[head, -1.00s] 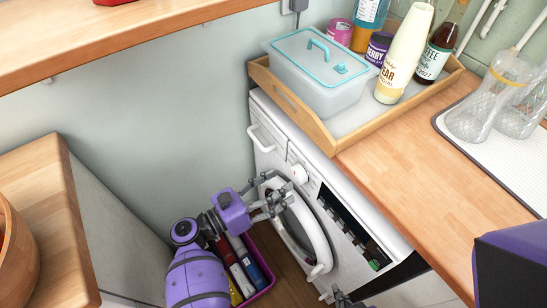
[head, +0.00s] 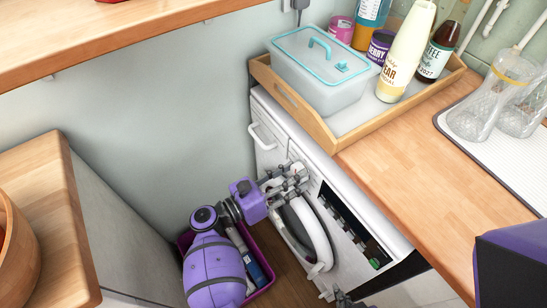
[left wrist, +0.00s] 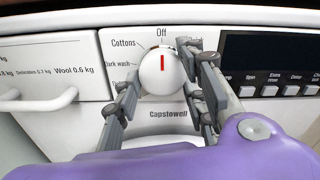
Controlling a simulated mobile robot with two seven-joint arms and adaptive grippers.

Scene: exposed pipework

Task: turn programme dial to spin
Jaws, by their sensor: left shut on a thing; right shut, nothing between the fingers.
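The programme dial (left wrist: 154,82) is a round white knob with a red mark on the washing machine (left wrist: 112,28). In the left wrist view its red mark points straight up, towards "Off". "Cottons" and "Dark wash" are printed to its left; the labels on its right are hidden by my fingers. My left gripper (left wrist: 166,80) is around the dial, fingers on both sides, shut on it. In the head view my left gripper (head: 292,176) largely covers the dial. My right gripper (head: 345,300) shows only partly at the bottom edge, shut and empty.
The detergent drawer handle (head: 262,138) is left of the dial. The round door (head: 318,232) is below it. A wooden tray (head: 290,98) with a lidded tub and bottles stands on the counter above. A magenta crate (head: 264,290) holds bottles on the floor.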

